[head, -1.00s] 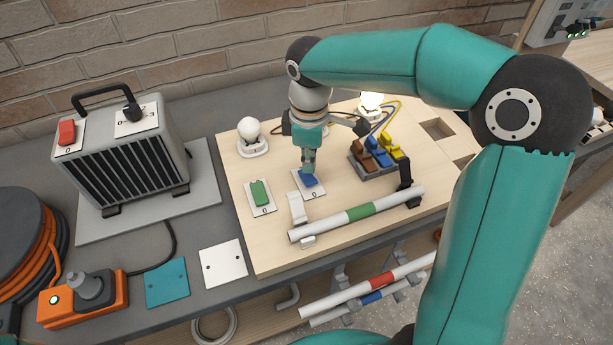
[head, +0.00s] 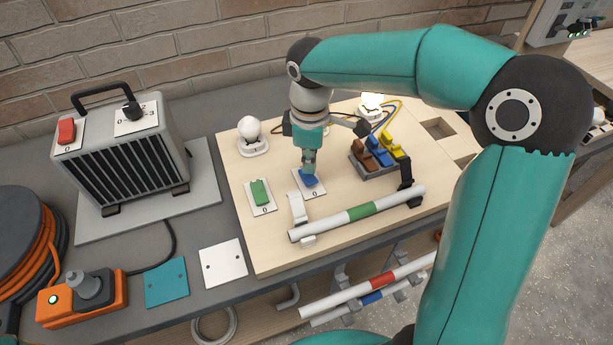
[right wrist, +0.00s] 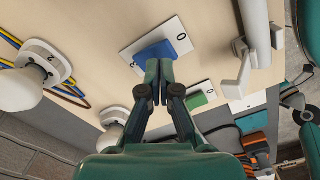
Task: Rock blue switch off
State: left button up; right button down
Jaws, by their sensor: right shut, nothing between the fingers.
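The blue rocker switch (head: 309,180) sits on a white plate marked 0 at its near end, on the pale wooden board. It also shows in the right wrist view (right wrist: 150,54). My right gripper (head: 309,169) points down at it, shut and empty. In the right wrist view its closed fingertips (right wrist: 158,66) are at the blue rocker's edge and seem to touch it. The fingers hide part of the rocker. The bulb marked 2 (right wrist: 22,88) looks unlit; it also shows at the back of the board (head: 371,105). My left gripper is out of view.
A green rocker switch (head: 259,193) stands just left of the blue one. A white pipe with a green band (head: 360,211) lies in clips in front. Brown, blue and yellow levers (head: 378,153) stand to the right. Another bulb (head: 250,131) stands behind left.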

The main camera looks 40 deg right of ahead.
aim_at(309, 178)
jog(key=shift+f+b, duration=1.05)
jog(key=shift+f, duration=0.4)
dwell(0.4)
jog(key=shift+r, duration=0.1)
jog(key=shift+r+p, duration=3.15)
jog(key=shift+r, duration=0.4)
jog(key=shift+f, duration=0.1)
